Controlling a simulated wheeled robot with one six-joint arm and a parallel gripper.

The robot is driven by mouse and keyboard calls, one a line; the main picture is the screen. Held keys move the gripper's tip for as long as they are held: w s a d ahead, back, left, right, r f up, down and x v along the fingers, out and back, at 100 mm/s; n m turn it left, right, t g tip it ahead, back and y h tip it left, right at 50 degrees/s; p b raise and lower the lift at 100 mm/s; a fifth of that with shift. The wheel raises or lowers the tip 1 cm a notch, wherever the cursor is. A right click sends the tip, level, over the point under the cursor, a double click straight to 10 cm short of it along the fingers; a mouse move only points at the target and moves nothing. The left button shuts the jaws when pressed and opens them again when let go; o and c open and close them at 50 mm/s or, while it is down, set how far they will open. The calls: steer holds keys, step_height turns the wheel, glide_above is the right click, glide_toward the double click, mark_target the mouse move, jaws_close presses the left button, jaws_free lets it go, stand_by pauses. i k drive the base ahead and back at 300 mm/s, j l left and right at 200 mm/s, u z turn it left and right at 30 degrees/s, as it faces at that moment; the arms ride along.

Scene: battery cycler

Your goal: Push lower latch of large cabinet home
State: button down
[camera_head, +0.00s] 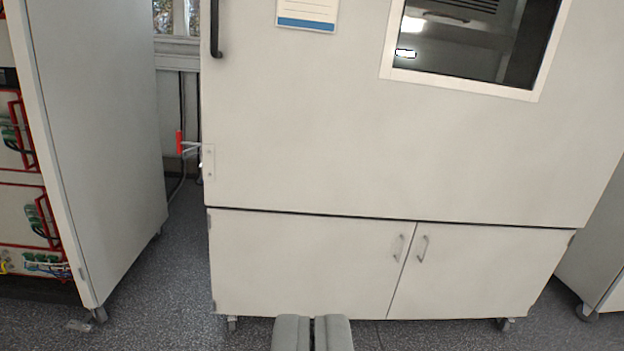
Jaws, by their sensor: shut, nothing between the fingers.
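The large cabinet (400,150) is a pale cabinet with a big upper door and a window. Its lower latch (192,146) is at the left edge of the upper door, with a red grip sticking out to the left and a pale plate on the door. I cannot tell whether the latch is fully seated. My gripper (312,320) is at the bottom centre of the view, shut and empty. It is in front of the cabinet, apart from the latch, which lies up and to the left of it in the picture.
A second cabinet (105,140) with red-framed modules stands at the left, with a gap between it and the large cabinet. A black handle (216,28) is on the upper door. Two small doors with handles (422,248) are below. Another cabinet (598,245) stands at the right.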

mark_target(179, 142)
steer(key=i+j, duration=0.25)
steer(key=i, duration=0.3)
steer(key=i+j+u, duration=0.1)
steer(key=i+j, duration=0.2)
steer(key=i, duration=0.2)
steer(key=i+j, duration=0.2)
steer(key=i, duration=0.35)
steer(key=i+j+u, duration=0.1)
steer(key=i, duration=0.45)
steer(key=j, duration=0.1)
